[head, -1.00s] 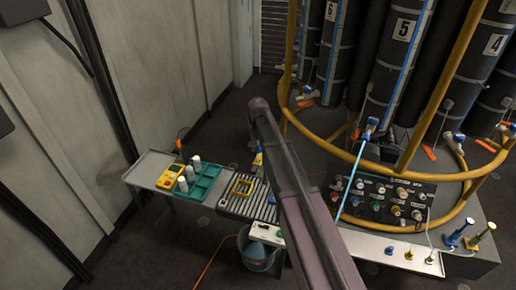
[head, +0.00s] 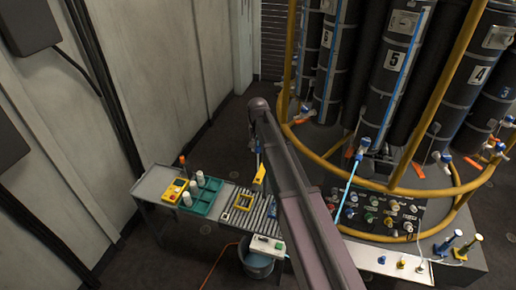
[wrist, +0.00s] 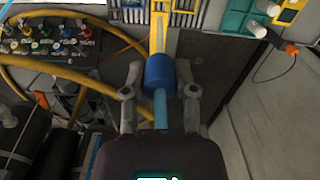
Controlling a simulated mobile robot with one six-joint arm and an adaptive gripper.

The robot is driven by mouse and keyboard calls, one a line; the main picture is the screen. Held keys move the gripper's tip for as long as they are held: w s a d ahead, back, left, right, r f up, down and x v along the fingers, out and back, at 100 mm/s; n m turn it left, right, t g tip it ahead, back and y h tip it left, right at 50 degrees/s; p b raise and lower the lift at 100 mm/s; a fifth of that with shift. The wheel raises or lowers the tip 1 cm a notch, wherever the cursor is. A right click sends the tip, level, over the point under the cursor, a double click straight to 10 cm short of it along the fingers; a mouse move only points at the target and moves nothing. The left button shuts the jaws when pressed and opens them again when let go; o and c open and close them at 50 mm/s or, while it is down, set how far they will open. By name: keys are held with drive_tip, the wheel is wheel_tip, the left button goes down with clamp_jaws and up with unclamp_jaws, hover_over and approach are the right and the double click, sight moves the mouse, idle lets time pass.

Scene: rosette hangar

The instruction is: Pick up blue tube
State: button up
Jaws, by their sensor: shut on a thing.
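My gripper (wrist: 160,78) has its two fingers on either side of the blue tube (wrist: 159,72) and is shut on it. The tube is a thick dark-blue cylinder with a lighter blue shaft toward my palm. A long yellow part (wrist: 159,30) extends beyond it. In the head view the yellow part (head: 259,174) hangs below the end of my arm, above or beside the grey roller table. My arm hides most of the gripper there.
Yellow rails (head: 365,183), black numbered columns and a connector panel (head: 385,212) are at right.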

drive_tip(key=shift+r+p, duration=4.9)
drive_tip(key=shift+r, duration=0.45)
drive_tip(key=d+f+n+b, duration=0.1)
drive_tip(key=d+f+b, duration=0.2)
drive_tip(key=f+b, duration=0.6)
drive_tip(key=d+f+n+b, duration=0.2)
drive_tip(key=d+f+b, duration=0.1)
drive_tip(key=f+b, duration=0.7)
drive_tip(key=d+f+n+b, duration=0.1)
drive_tip(key=d+f+b, duration=0.3)
drive_tip(key=f+b, duration=0.5)
drive_tip(key=shift+w+f+n, duration=0.15)
drive_tip(key=shift+f+n, duration=0.05)
drive_tip(key=shift+n, duration=0.1)
drive_tip(key=shift+f+b, duration=0.15)
drive_tip(key=shift+b, duration=0.2)
drive_tip(key=shift+f+b, duration=1.55)
drive_tip(key=shift+f, duration=0.05)
drive_tip(key=shift+f+b, duration=0.5)
